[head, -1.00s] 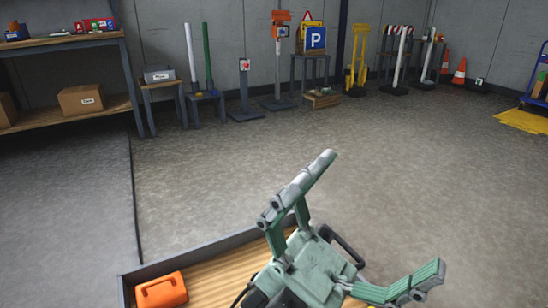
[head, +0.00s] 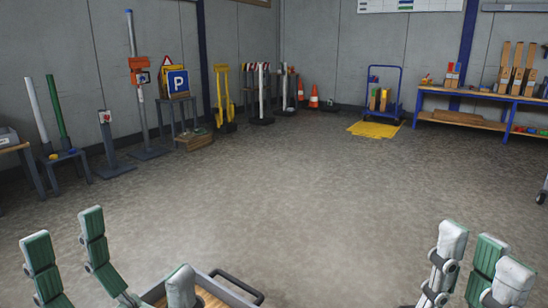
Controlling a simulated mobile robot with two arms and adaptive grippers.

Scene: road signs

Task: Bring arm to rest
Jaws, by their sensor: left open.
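My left gripper (head: 121,245) is at the lower left of the head view, low and close to me. Its green-padded fingers stand apart, with nothing between them. My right gripper (head: 478,248) is at the lower right, fingers pointing up. Its fingertips overlap in the picture, so its opening cannot be judged, and no held object shows. Both wrists and most of both arms are below the frame.
A tray with a dark rim (head: 226,288) shows at the bottom, beside the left gripper. The concrete floor (head: 300,190) ahead is clear. Sign posts, a blue parking sign (head: 178,81), a blue trolley (head: 384,90) and a blue workbench (head: 484,97) stand along the far wall.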

